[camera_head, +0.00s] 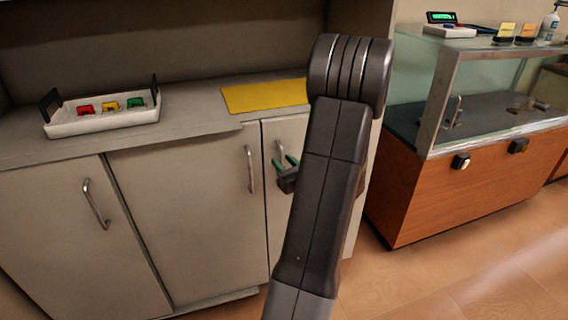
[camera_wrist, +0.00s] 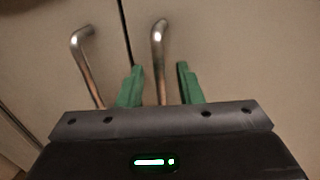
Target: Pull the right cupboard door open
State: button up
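The right cupboard door (camera_head: 289,131) is shut, and my arm hides much of it in the head view. Its metal bar handle (camera_wrist: 158,62) stands upright near the door's left edge. My gripper (camera_head: 285,167) is at this handle, with its two green fingers apart. In the wrist view my gripper (camera_wrist: 160,84) has one finger on each side of the handle, with gaps showing on both sides. The handle's lower end is hidden behind the gripper body. I cannot tell exactly how deep the fingers reach around it.
The neighbouring middle door (camera_head: 190,200) is shut; its handle (camera_wrist: 85,62) is close left of my fingers. On the counter are a white tray (camera_head: 100,124) with coloured blocks and a yellow mat (camera_head: 262,97). A glass-topped wooden display case (camera_head: 470,190) stands right, past open floor (camera_head: 450,275).

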jog(key=shift+w+a, duration=0.1)
jog(key=shift+w, duration=0.1)
grip_shut()
